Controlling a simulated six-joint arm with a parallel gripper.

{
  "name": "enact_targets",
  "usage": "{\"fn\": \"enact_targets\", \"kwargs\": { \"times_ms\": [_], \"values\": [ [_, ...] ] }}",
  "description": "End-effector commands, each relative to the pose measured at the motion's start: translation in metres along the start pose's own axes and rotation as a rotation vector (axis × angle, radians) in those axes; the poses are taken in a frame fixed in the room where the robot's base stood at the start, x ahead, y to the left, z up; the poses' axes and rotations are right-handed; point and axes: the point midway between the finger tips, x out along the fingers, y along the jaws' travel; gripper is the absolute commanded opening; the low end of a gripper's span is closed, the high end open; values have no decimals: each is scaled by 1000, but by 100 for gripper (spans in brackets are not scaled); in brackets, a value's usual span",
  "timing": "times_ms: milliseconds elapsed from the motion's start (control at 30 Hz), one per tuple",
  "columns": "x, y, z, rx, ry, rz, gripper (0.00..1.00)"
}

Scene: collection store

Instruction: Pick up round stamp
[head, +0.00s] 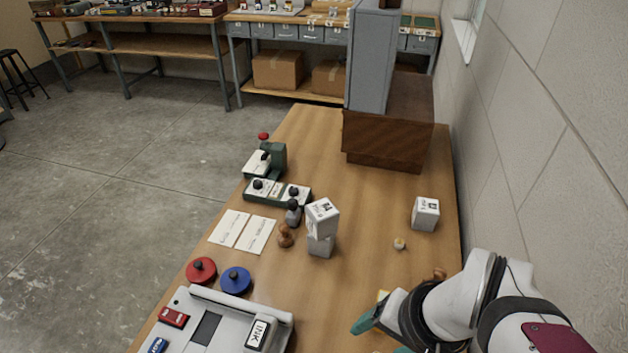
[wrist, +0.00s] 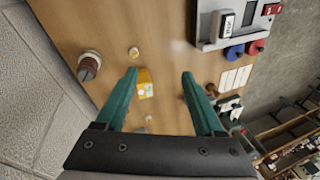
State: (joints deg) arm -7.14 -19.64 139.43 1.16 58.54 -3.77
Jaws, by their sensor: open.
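A round brown wooden piece with a pale round end, which looks like the round stamp (wrist: 88,66), is at the left of the wrist view. In the head view a bit of brown wood (head: 438,273) shows beside my arm, probably the same piece. My gripper (wrist: 158,88) is open and empty above the table. A small yellow block (wrist: 145,84) shows between its fingers, lower down on the table. The brown piece lies outside the fingers, to their left in the wrist view. In the head view my arm hides part of this area.
Another white block (head: 425,214) is near the wall (head: 560,150). A small pale piece (head: 399,244) lies between. A grey ink station (head: 208,325) and red (head: 201,268) and blue (head: 236,280) round pieces are at left.

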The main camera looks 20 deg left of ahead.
Motion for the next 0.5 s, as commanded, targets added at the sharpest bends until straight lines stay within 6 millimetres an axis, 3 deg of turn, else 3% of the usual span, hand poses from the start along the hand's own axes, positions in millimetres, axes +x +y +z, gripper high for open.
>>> {"fn": "enact_targets", "kwargs": {
  "times_ms": [100, 200, 233, 333, 400, 500],
  "values": [
    [49, -115, -97, -270, 243, -158, 70],
    [103, -202, -155, -417, 513, -181, 70],
    [120, -221, -165, -452, 591, -161, 70],
    [167, -259, -177, -549, 811, -39, 70],
    [189, -268, -174, -603, 913, 55, 70],
    [206, -271, -167, -654, 998, 156, 70]
  ]
}}
